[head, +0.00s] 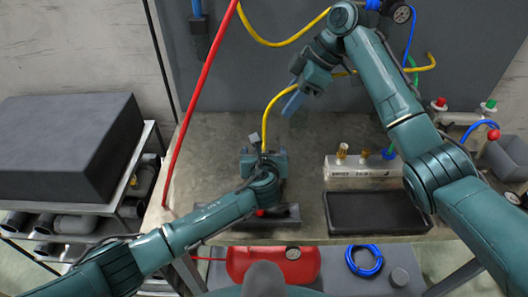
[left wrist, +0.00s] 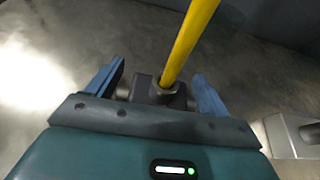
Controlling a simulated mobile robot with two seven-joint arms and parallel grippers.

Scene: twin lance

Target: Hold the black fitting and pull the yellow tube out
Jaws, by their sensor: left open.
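The yellow tube (head: 270,108) rises from my left gripper (head: 264,148) on the bench, curves past my right gripper (head: 291,105) and runs to the right at the back. In the left wrist view the tube (left wrist: 190,40) comes out of the dark fitting (left wrist: 152,92). My left gripper (left wrist: 158,84) is open, with one blue finger on each side of the fitting and gaps visible. In the head view my left gripper hides the fitting. My right gripper hangs above the bench, to the right of the tube; whether its fingers are apart is unclear.
A metal manifold block (head: 362,172) and a dark tray (head: 375,212) are on the bench to the right. Another dark tray (head: 285,215) lies under my left wrist. A red hose (head: 200,90) crosses at the left. The bench is clear between the gripper and the manifold.

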